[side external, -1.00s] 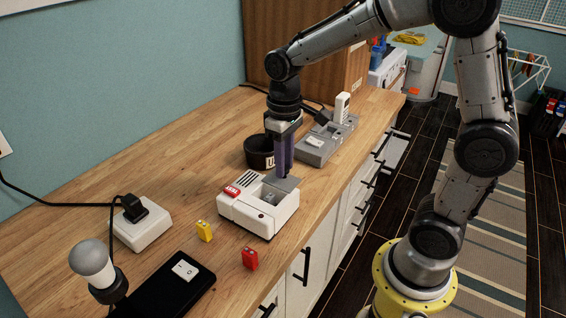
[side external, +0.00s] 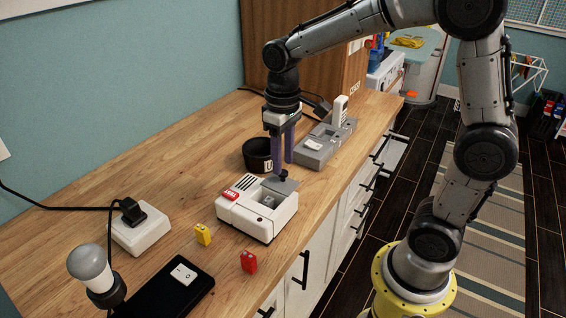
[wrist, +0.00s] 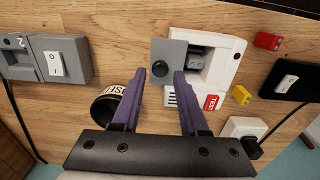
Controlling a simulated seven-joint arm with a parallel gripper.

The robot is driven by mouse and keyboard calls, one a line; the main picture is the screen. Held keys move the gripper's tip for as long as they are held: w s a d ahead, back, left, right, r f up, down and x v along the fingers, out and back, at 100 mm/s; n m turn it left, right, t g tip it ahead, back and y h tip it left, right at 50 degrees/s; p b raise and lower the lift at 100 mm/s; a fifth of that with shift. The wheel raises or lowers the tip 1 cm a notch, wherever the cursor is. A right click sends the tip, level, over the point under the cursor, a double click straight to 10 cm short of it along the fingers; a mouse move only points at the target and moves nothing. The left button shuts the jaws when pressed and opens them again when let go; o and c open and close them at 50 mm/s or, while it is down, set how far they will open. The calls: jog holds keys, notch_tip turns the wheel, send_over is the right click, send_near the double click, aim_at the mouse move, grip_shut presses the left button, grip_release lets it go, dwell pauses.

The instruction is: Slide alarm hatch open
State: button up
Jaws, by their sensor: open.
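The white alarm box (side external: 258,222) sits on the wooden counter with a red TEST button (side external: 231,193). Its grey sliding hatch (side external: 284,187) is displaced to the far side, past the box edge, and the compartment (side external: 268,201) is uncovered with a grey part inside. In the wrist view, the hatch (wrist: 168,50) has a dark round knob (wrist: 160,68) and the compartment (wrist: 200,62) lies to its right. My gripper (side external: 283,170), with purple fingers, is open and empty above the hatch. In the wrist view its fingertips (wrist: 158,75) stand apart on either side of the knob.
A yellow battery (side external: 203,234) and a red battery (side external: 249,262) stand in front of the alarm. A black cup (side external: 258,155) and a grey switch unit (side external: 325,145) are behind. A bulb (side external: 90,268), black switch box (side external: 165,290) and white socket (side external: 141,232) are nearer.

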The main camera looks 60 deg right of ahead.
aim_at(283, 172)
jog(key=shift+r, duration=1.95)
jog(key=s+r+t, duration=0.4)
jog(key=s+r, duration=0.1)
jog(key=s, duration=0.7)
jog(key=shift+t, duration=0.8)
jog(key=s+f, duration=0.2)
jog(key=s, duration=0.1)
jog(key=s+f, duration=0.1)
jog(key=shift+s+a+f, duration=0.2)
jog(key=shift+a+f, duration=0.2)
